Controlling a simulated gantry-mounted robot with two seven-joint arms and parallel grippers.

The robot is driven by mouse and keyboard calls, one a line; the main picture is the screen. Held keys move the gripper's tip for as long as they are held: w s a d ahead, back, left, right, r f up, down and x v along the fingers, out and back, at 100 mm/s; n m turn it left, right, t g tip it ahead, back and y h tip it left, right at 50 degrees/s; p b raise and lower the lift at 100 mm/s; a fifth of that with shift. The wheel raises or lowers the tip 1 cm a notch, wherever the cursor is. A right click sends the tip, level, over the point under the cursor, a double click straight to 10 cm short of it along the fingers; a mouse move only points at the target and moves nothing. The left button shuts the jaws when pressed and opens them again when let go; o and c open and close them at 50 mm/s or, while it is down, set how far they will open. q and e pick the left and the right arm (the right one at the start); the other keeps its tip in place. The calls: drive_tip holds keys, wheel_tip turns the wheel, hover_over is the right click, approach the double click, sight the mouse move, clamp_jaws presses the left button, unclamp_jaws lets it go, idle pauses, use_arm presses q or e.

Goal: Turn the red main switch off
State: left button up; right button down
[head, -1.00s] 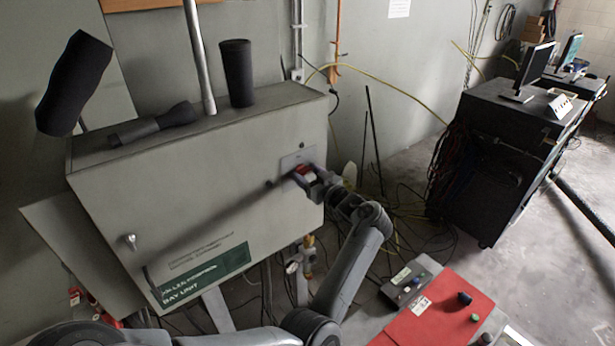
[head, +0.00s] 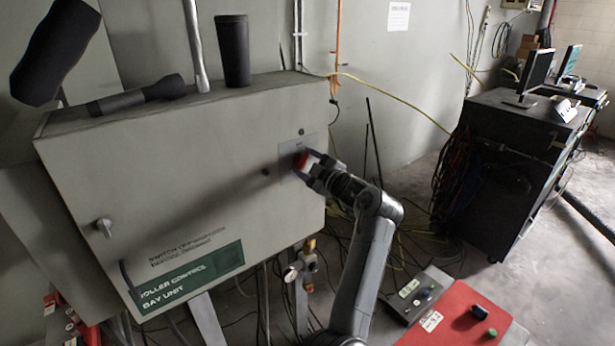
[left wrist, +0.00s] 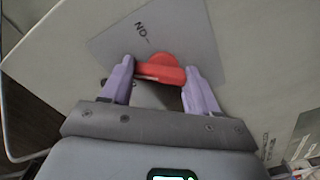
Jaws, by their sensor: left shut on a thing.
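The red main switch (head: 303,159) sits on a light plate (head: 290,167) at the right side of the grey cabinet's front. In the left wrist view its red handle (left wrist: 160,73) lies between the two pale purple fingers. My left gripper (head: 311,168) is shut on this handle, close to the plate. The left wrist view shows the gripper (left wrist: 160,82) with a finger at each end of the red bar. Lettering that looks like an upside-down "ON" (left wrist: 143,32) is on the plate beyond the handle. My right gripper is not in view.
The grey cabinet (head: 190,170) carries a small latch (head: 104,227) and a green label (head: 190,280). Dark cylinders (head: 232,50) stand or lie on its top. A red control panel (head: 460,318) is at lower right. A black computer cart (head: 510,150) stands farther right. Cables lie on the floor.

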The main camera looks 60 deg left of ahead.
use_arm(q)
drive_tip(key=n+b, duration=0.3)
drive_tip(key=b, duration=0.1)
drive_tip(key=shift+f+n, duration=0.2)
drive_tip(key=shift+n, duration=0.2)
drive_tip(key=n+b, duration=0.2)
drive_tip(key=shift+r+n, duration=0.1)
drive_tip(key=shift+n, duration=0.2)
drive_tip(key=shift+s+r+n+b, duration=0.1)
drive_tip(key=shift+r+n+b, duration=0.05)
drive_tip(key=shift+n+b, duration=0.55)
drive_tip(key=o, duration=1.1)
drive_tip(key=shift+c, duration=0.2)
drive_tip(key=shift+d, duration=0.1)
